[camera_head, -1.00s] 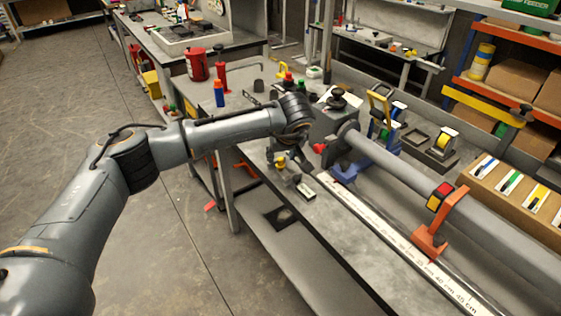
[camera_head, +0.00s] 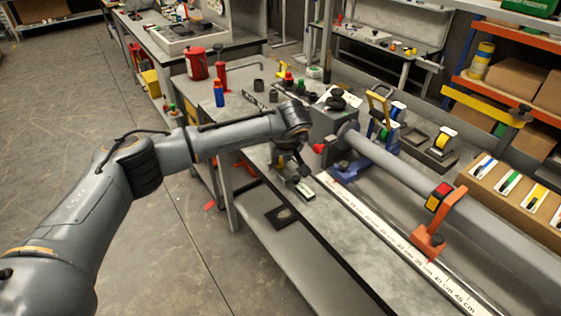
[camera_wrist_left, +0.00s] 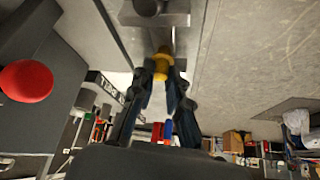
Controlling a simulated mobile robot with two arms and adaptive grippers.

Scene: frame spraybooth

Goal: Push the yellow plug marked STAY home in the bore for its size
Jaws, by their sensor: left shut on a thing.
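The yellow plug (camera_wrist_left: 162,66) is between the fingertips of my left gripper (camera_wrist_left: 162,76) in the left wrist view. The gripper is shut on it. The grey block (camera_wrist_left: 148,12) lies just beyond the plug, with a dark round part on it. I cannot tell whether the plug is in a bore, and its marking cannot be read. In the head view my left gripper (camera_head: 288,166) is low over the bench's near edge, beside small grey fixture parts (camera_head: 304,190). The gripper hides the plug there. My right gripper is not in view.
A long grey tube (camera_head: 400,168) runs along the bench, with an orange bracket (camera_head: 432,238) and a white scale strip (camera_head: 385,232). A red knob (camera_wrist_left: 26,81) is close by in the wrist view. A blue bottle (camera_head: 219,94) stands further back.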

